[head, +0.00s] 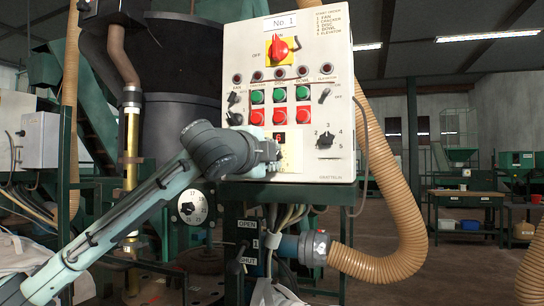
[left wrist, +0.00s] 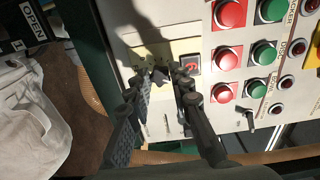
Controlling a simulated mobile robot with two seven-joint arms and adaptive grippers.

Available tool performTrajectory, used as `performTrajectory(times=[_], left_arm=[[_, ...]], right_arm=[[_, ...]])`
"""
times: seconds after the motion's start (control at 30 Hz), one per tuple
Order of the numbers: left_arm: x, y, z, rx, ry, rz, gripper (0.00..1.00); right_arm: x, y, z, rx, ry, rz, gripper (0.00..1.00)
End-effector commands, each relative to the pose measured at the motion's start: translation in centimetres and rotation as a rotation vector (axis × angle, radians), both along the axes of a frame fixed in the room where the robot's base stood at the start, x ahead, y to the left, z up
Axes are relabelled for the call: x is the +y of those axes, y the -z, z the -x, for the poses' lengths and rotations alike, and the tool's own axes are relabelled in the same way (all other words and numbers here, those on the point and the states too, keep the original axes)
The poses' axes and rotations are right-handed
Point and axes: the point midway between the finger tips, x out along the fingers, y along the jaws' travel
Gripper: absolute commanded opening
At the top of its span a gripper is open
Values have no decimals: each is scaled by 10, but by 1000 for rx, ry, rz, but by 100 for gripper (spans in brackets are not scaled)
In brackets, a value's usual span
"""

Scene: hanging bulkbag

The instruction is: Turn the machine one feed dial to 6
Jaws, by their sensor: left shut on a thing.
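The machine one control panel (head: 343,75) is a cream box labelled "No. 1". My left gripper (head: 270,152) is at its lower left and covers the feed dial in the head view. In the left wrist view the dark feed dial (left wrist: 159,75) sits on a pale yellow scale plate (left wrist: 150,52), between the two fingers of my left gripper (left wrist: 162,82), which is shut on it. The small red display (head: 279,141) beside the gripper appears to read 6. The dial's pointer is hidden by the fingers. My right gripper is not in view.
Green buttons (head: 257,97) and red buttons (head: 257,117) lie just above the gripper. A second black dial (head: 325,140) with numbers is to the right. A red main switch (head: 279,50) is higher up. A ribbed tan hose (head: 400,205) curves past the right side.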

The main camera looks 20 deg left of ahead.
Motion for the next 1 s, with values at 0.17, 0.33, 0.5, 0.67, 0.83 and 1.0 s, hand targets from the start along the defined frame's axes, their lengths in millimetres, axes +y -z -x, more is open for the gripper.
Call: performTrajectory(times=[0.17,0.33,0.5,0.67,0.83,1.0], left_arm=[[0,0,0,-3,0,-102,0],[0,0,0,-6,0,-164,0],[0,0,0,-7,0,-193,0],[0,0,0,-7,0,-202,0],[0,-1,0,-7,-1,-201,0],[0,-1,0,-7,-1,-201,28]], right_arm=[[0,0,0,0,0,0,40],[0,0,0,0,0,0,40],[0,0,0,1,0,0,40],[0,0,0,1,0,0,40],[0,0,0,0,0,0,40],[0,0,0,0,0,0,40]])
